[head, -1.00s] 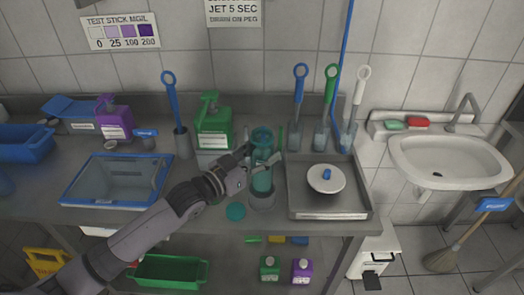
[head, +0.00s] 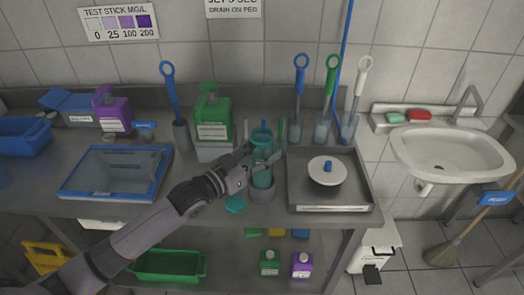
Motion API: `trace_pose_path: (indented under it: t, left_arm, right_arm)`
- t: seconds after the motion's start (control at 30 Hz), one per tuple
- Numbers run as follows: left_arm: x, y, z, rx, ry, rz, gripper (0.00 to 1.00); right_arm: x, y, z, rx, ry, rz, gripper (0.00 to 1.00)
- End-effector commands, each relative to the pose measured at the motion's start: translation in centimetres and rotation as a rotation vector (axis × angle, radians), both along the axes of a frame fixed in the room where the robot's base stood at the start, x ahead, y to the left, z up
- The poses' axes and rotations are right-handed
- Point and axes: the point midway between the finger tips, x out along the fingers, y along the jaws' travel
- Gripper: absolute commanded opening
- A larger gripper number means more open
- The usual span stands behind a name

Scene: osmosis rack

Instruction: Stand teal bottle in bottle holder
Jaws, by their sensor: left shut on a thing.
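The teal bottle (head: 262,177) is see-through and stands upright near the counter's front edge, with a darker teal ring at its top. Its lower end is inside the grey round bottle holder (head: 262,194); whether it touches the bottom is hidden. My left gripper (head: 262,162) comes from the left and is shut on the upper part of the bottle, a finger showing on its right side. My right gripper is not in view.
A steel tray (head: 365,195) with a white round disc stands close on the right. A green jug (head: 212,118) and a blue-handled brush (head: 172,95) stand behind. A blue-rimmed basin (head: 70,188) is at left. Brushes stand along the back wall, and a sink (head: 450,155) is at right.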

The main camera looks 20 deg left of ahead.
Motion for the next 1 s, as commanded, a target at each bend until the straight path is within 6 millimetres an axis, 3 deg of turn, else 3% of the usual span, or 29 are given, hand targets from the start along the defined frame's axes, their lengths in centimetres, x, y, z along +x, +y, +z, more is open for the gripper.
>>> trace_pose_path:
  t: [0.53, 1.0]
  left_arm:
    - [0.0, 0.0, -2.9, 0.000, 0.000, 0.000, 0.21]
    - [0.0, 0.0, -3.1, 0.000, 0.000, 0.000, 0.21]
  right_arm:
    - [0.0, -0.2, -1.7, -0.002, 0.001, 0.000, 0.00]
    - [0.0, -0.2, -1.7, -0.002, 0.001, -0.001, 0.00]
